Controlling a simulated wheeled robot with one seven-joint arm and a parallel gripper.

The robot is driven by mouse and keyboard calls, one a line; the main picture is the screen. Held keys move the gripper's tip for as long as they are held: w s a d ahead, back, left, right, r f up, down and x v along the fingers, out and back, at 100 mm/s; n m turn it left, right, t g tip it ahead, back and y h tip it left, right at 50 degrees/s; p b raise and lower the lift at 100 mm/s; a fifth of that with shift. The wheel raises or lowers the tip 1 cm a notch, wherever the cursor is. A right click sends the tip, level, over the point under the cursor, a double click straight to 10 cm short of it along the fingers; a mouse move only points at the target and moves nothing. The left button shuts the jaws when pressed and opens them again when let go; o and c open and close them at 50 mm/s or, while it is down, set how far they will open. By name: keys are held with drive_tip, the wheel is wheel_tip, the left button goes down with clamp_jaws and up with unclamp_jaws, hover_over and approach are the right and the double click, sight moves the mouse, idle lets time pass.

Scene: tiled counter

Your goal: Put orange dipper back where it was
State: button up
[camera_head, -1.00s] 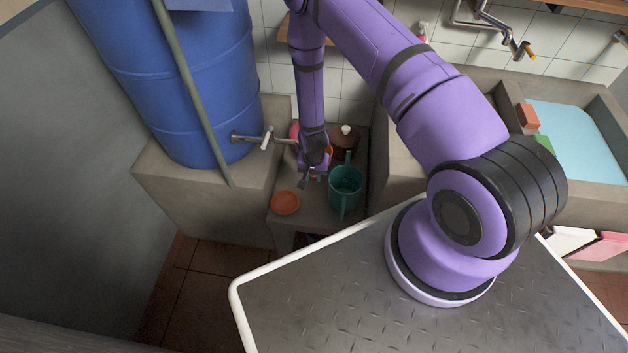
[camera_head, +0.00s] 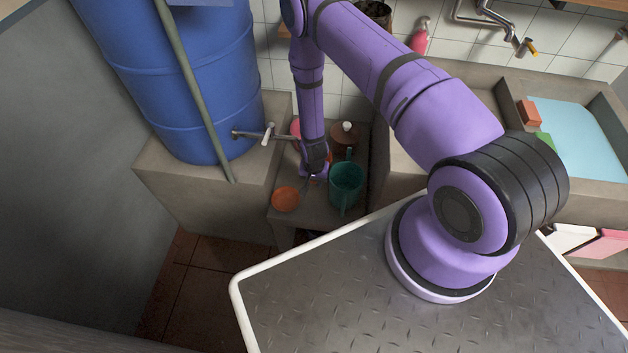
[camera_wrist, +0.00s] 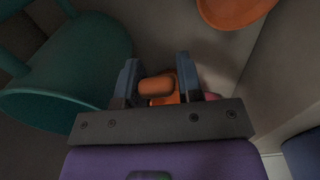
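An orange round bowl-like piece (camera_head: 285,199) lies on the low ledge, left of the teal mug-like vessel (camera_head: 346,184). Its rim also shows at the top right of the wrist view (camera_wrist: 236,8). A second, rounded orange piece (camera_wrist: 157,87) sits between my fingers in the wrist view; its lower part is hidden by the gripper body. I cannot tell which orange piece is the dipper. My gripper (camera_head: 308,184) is low over the ledge, between the bowl and the teal vessel. In the wrist view its fingers (camera_wrist: 158,72) stand apart on either side of the orange piece; contact is unclear.
A blue barrel (camera_head: 190,85) with a tap (camera_head: 267,134) stands left of the ledge. A lidded brown pot (camera_head: 345,137) and a pink object (camera_head: 295,128) are behind my gripper. A sink basin (camera_head: 570,140) is at right.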

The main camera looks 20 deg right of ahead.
drive_tip(key=shift+o, duration=1.3)
drive_tip(key=shift+r, duration=3.9)
